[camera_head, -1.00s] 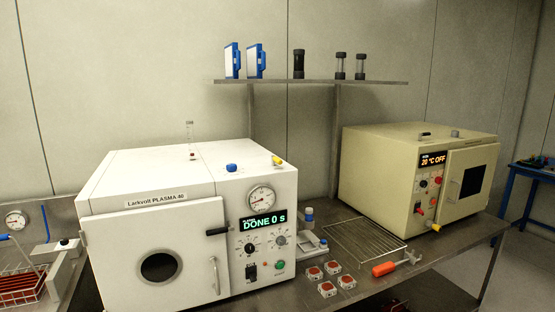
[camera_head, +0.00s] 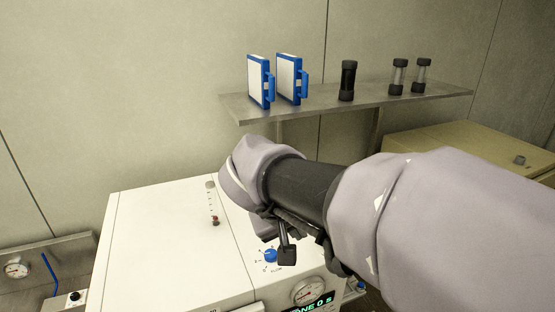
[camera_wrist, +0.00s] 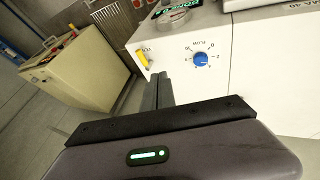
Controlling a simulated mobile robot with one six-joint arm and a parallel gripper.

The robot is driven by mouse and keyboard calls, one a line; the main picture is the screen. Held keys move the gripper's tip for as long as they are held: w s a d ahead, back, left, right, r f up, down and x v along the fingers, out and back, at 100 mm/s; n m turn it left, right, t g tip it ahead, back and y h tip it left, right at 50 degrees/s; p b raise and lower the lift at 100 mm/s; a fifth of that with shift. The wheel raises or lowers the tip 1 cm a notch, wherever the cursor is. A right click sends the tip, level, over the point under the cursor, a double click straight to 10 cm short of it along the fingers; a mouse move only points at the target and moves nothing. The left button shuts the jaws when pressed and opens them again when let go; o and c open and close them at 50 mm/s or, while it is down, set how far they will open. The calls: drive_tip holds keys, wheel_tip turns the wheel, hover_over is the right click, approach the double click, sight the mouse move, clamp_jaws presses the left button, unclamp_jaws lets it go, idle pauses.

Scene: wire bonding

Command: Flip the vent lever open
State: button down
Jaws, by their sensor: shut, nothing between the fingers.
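The white plasma machine (camera_head: 150,240) stands in front of me, and its top also shows in the wrist view (camera_wrist: 270,80). The yellow vent lever (camera_wrist: 142,60) shows in the wrist view at the edge of that top, beside a partly hidden label. In the head view my arm hides the lever. My gripper (camera_wrist: 162,77) is shut and empty. Its dark fingers point toward the machine top, just right of the lever in the wrist picture, with no clear contact.
A blue flow knob (camera_wrist: 201,59) sits close to the lever, and a round gauge (camera_wrist: 173,20) is beyond. A glass flow tube (camera_head: 213,205) stands on the machine. A shelf (camera_head: 430,100) holds blue-framed panels and canisters above. A cream oven (camera_wrist: 80,70) is nearby.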

drive_tip(key=x, duration=0.3)
drive_tip(key=b+x, duration=0.1)
drive_tip(key=x, duration=0.5)
drive_tip(key=shift+s+d+f+b, duration=0.2)
drive_tip(key=shift+s+b, duration=0.1)
drive_tip(key=shift+s, duration=0.1)
drive_tip(key=d, duration=0.1)
drive_tip(key=w+d+f, duration=0.1)
drive_tip(key=d, duration=0.1)
drive_tip(key=shift+w+f, duration=0.15)
drive_tip(key=shift+w, duration=0.05)
drive_tip(key=shift+w+d+f, duration=0.15)
drive_tip(key=shift+d, duration=0.2)
